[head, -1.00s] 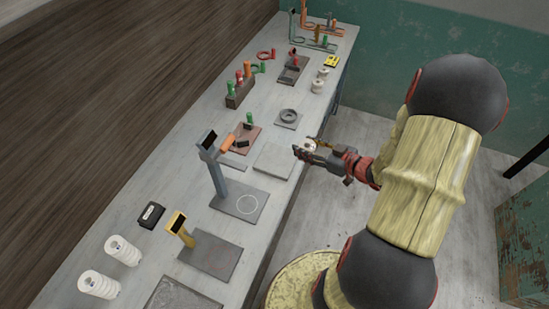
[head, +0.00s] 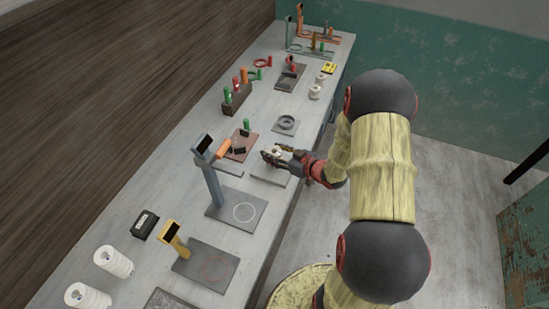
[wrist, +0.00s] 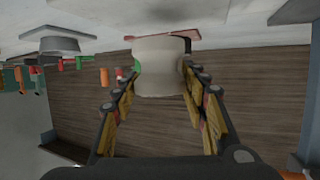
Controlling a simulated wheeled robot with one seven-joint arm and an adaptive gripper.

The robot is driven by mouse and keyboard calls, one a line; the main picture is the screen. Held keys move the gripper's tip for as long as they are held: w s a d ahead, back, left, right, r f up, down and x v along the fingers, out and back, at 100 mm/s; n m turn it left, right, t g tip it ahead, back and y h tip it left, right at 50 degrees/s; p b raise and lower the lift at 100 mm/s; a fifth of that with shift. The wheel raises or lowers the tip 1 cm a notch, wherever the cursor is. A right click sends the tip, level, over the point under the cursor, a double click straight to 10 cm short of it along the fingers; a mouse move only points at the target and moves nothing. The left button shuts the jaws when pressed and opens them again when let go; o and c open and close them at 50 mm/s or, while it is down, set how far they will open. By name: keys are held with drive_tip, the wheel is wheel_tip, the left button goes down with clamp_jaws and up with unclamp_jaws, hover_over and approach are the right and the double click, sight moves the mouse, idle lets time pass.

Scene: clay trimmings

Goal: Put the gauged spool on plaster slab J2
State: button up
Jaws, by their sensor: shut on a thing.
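My gripper (head: 271,157) is shut on a pale, off-white spool (wrist: 160,66), with one finger on each side of it in the wrist view. In the head view the gripper and arm mostly hide the spool. The gripper is over a light grey square slab (head: 270,177), which fits plaster slab J2, though I can read no label. Its front part shows below the gripper. I cannot tell whether the spool touches the slab.
A reddish board (head: 238,146) with a green peg lies left of the slab. White spools (head: 88,296) stand at the near left.

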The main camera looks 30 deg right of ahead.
drive_tip(key=shift+f, duration=1.25)
drive_tip(key=shift+f+b, duration=0.15)
drive_tip(key=shift+b, duration=0.15)
drive_tip(key=o, duration=1.3)
drive_tip(key=shift+s, duration=0.1)
drive_tip(key=shift+o, duration=0.2)
